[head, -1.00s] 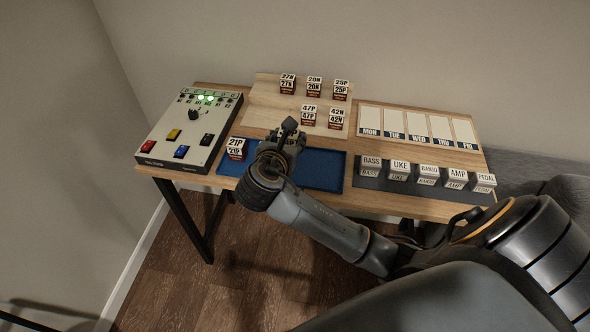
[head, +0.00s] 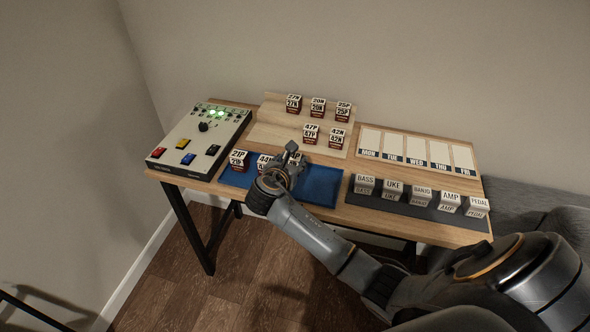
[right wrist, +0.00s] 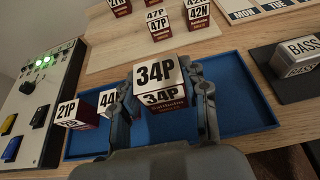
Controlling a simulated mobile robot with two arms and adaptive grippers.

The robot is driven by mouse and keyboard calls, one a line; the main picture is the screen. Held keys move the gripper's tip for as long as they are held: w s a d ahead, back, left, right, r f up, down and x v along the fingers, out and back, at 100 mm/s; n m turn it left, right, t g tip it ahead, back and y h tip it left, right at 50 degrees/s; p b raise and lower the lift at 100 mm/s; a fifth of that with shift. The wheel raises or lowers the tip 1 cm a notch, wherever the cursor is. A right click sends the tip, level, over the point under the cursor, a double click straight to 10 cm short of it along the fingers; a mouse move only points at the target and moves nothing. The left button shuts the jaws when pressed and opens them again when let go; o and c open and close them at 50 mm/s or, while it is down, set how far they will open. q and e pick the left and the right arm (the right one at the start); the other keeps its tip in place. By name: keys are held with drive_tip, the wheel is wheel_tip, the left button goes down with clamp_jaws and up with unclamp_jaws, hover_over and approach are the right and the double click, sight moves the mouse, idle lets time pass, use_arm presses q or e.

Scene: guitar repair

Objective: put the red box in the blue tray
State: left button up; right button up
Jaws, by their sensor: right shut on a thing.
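My right gripper (head: 290,160) is over the blue tray (head: 322,188). In the right wrist view it is shut on a dark-red box with a white label, 34P (right wrist: 160,88), between its two fingers. The blue tray (right wrist: 238,95) lies below and behind that box; I cannot tell whether the box touches it. A similar red box, 44N (head: 263,160), is at the tray's left part, partly hidden by my right gripper. Another, 21P (head: 239,158), is at the tray's left end. My left gripper is out of view.
More labelled red boxes stand on the wooden rack (head: 268,132) behind the tray. A control panel (head: 188,150) with coloured buttons is at the left. A dark strip with several white blocks (head: 421,194) is at the right. The tray's right part is clear.

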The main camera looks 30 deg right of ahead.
sight(295, 162)
drive_tip(key=shift+w+d+f, duration=0.3)
drive_tip(key=shift+d+f, duration=0.1)
drive_tip(key=shift+f, duration=0.2)
drive_tip(key=shift+w+d+f, duration=0.25)
drive_tip(key=shift+d+f, duration=0.15)
drive_tip(key=shift+f, duration=1.75)
drive_tip(key=o, duration=1.2)
drive_tip(key=shift+f, duration=0.1)
